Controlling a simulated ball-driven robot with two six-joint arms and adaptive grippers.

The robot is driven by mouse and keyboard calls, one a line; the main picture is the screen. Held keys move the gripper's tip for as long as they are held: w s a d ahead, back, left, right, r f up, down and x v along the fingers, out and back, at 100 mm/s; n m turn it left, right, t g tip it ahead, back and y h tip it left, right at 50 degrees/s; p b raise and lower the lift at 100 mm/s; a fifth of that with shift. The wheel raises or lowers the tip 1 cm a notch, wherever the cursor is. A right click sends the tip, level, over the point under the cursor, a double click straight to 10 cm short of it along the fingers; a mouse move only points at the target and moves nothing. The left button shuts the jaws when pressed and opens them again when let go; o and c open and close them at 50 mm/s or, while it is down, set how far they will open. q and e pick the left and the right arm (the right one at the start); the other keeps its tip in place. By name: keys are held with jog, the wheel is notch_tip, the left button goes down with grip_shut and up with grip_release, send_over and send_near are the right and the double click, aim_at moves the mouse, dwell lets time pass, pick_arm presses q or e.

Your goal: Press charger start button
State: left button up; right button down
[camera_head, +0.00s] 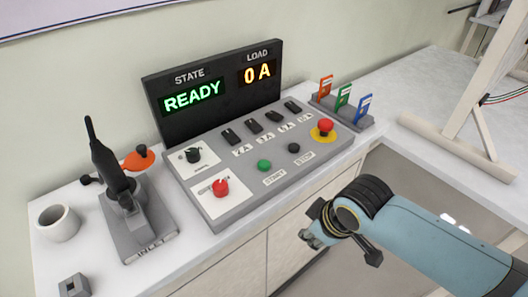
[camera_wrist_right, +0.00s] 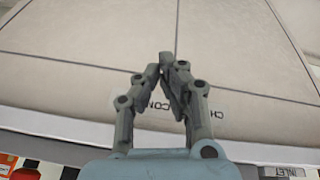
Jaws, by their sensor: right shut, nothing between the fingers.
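The grey charger console (camera_head: 241,199) stands on the white counter. Its green start button (camera_head: 264,165) sits above the START label (camera_head: 274,178), with a black button (camera_head: 294,148) above the STOP label (camera_head: 304,157). The display (camera_head: 215,90) reads STATE READY and LOAD 0 A. My right gripper (camera_head: 307,240) is in front of the counter, to the lower right of the start button and apart from it. In the right wrist view my right gripper (camera_wrist_right: 166,62) has its fingertips together and holds nothing. My left gripper is not in view.
A red emergency knob (camera_head: 326,125) on a yellow base is at the console's right. A red knob (camera_head: 220,187) sits at its front left. The inlet stand (camera_head: 150,227) with a black handle and a white cup (camera_head: 59,223) stand to the left. Coloured tags (camera_head: 343,97) stand behind right.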

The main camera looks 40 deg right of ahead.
jog(key=w+a+r+n+t+y+p, duration=0.1)
jog(key=w+r+n+t+p, duration=0.1)
jog(key=w+r+n, duration=0.2)
jog(key=w+a+r+n+t+y+p, duration=0.1)
jog(key=w+r+n+t, duration=0.2)
jog(key=w+r, duration=0.8)
notch_tip(320, 180, up, 8)
jog(key=shift+a+r+n+y+p, duration=0.1)
jog(key=shift+a+n+y+p, duration=0.2)
jog(key=shift+n, duration=0.7)
jog(key=shift+d, duration=0.1)
jog(key=b, duration=0.8)
send_over(262, 166)
notch_tip(262, 166, down, 8)
jog(key=shift+r, duration=0.2)
jog(key=shift+f, duration=0.65)
jog(key=shift+f, duration=0.1)
jog(key=shift+f, duration=0.3)
